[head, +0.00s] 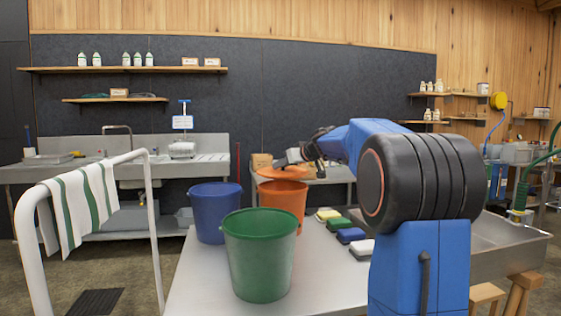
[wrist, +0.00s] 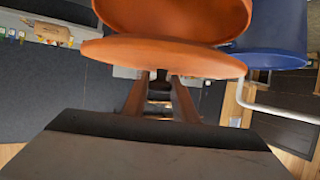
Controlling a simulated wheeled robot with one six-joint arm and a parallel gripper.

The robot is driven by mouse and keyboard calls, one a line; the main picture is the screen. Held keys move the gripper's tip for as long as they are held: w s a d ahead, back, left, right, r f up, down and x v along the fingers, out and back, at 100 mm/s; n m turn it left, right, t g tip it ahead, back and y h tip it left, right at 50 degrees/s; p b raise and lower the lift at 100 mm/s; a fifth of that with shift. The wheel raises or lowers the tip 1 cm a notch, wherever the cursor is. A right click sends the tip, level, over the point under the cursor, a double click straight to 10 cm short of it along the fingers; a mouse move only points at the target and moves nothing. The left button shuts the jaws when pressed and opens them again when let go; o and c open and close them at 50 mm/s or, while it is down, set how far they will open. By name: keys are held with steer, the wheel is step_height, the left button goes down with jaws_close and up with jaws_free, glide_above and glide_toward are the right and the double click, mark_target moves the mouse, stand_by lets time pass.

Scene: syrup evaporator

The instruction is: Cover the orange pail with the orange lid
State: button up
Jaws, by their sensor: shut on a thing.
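The orange pail (head: 284,199) stands upright on the metal table, behind the green pail (head: 259,258) and right of the blue pail (head: 212,207). The orange lid (head: 282,172) is in my gripper (head: 300,156), held just above the orange pail's rim in the head view. In the wrist view, the gripper's fingers (wrist: 160,97) are shut on the lid (wrist: 165,57), seen nearly edge-on. The orange pail (wrist: 175,18) and blue pail (wrist: 275,35) show beyond it. The lid hides part of the pail, and I cannot tell the exact gap between them.
Several sponges (head: 349,236) lie on the metal table (head: 200,285) right of the pails. A white rail (head: 153,220) with a striped towel (head: 80,208) stands at the left. A sink basin (head: 505,242) is at the right. The table's front left is bare.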

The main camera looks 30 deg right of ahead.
steer(key=shift+f, duration=1.85)
steer(key=shift+f, duration=0.5)
steer(key=o, duration=1.1)
steer(key=shift+o, duration=0.2)
steer(key=shift+s, duration=0.1)
steer(key=v, duration=1.7)
steer(key=shift+r, duration=0.15)
